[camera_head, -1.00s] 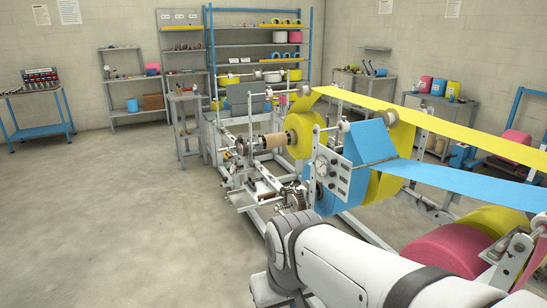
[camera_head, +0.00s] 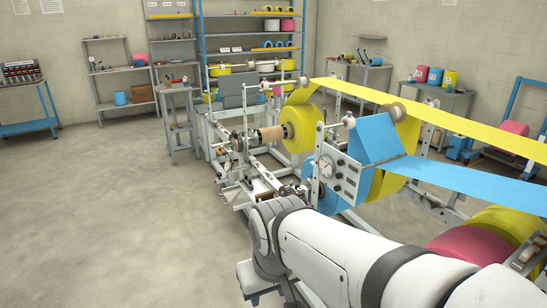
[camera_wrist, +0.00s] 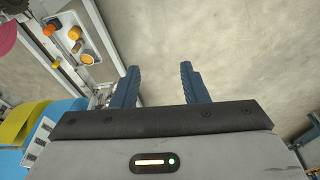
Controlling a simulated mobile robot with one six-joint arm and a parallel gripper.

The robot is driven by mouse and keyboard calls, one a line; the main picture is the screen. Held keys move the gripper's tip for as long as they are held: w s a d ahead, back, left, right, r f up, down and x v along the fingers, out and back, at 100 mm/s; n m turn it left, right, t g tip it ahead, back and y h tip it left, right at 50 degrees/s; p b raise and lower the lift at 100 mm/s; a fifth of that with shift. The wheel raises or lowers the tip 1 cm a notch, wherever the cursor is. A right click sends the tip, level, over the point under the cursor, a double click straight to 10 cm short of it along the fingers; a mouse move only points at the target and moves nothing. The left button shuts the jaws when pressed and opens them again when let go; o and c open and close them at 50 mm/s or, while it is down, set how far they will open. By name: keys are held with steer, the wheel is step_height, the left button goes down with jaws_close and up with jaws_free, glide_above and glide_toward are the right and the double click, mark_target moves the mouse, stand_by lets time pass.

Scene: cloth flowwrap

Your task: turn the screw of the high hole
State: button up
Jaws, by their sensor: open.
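My gripper (camera_wrist: 160,85) shows in the wrist view, with its two blue fingers apart and nothing between them. Bare floor lies beyond the fingertips. In the head view my arm hides the gripper. The wrapping machine's frame (camera_head: 222,185) stands left of centre in the head view, beyond my arm. A gauge panel (camera_head: 335,173) is fixed on it. In the wrist view, a pale machine plate (camera_wrist: 73,38) with orange and yellow round parts is left of the fingers. I cannot make out a screw or a high hole in either view.
Yellow film (camera_head: 435,121) and blue film (camera_head: 470,180) stretch to the right above the machine. A pink roll (camera_head: 468,250) lies at the lower right beside my arm. Open floor (camera_head: 110,220) spreads to the left. Shelves stand at the back.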

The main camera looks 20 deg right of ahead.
steer(key=w+d+r+m+g+h+p, duration=0.25)
steer(key=w+d+h, duration=0.35)
steer(key=w+d, duration=0.55)
steer(key=m+t+h+p, duration=0.2)
steer(key=m+h+p, duration=0.2)
steer(key=h, duration=0.8)
glide_toward(338, 163)
steer(key=d, duration=0.1)
steer(key=shift+g, duration=0.25)
steer(key=d, duration=0.2)
steer(key=d+p, duration=0.1)
steer(key=d, duration=0.1)
steer(key=d+p, duration=0.1)
steer(key=d, duration=0.1)
steer(key=shift+w+r, duration=0.2)
steer(key=shift+w, duration=0.15)
steer(key=shift+w+d+f, duration=0.1)
steer(key=shift+d, duration=0.5)
steer(key=shift+c, duration=0.5)
